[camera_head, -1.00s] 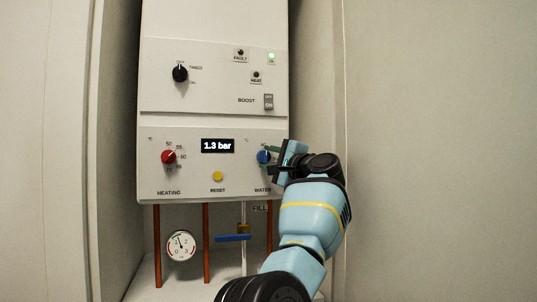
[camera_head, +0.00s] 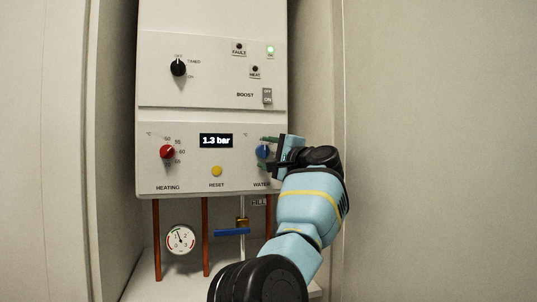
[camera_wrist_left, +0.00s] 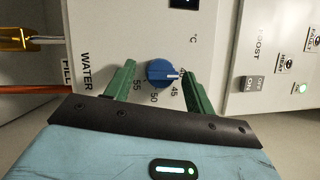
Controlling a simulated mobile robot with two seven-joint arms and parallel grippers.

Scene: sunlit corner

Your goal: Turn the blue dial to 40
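The blue dial (camera_head: 262,151) is at the lower right of the boiler's front panel, above the word WATER. In the left wrist view, the dial (camera_wrist_left: 160,73) has a white pointer line aimed right, close to the 40 mark and a little toward 45. My left gripper (camera_head: 268,152) is at the dial. In the left wrist view, the green fingers of the gripper (camera_wrist_left: 159,78) are on either side of the dial, with small gaps. It is open. The right finger partly covers the scale near 40. My right gripper is in neither view.
A red heating dial (camera_head: 167,152), a yellow reset button (camera_head: 216,171) and a display (camera_head: 216,141) reading 1.3 bar share the panel. Below are copper pipes, a pressure gauge (camera_head: 181,240) and a blue valve lever (camera_head: 232,232). A wall (camera_head: 440,150) stands at right.

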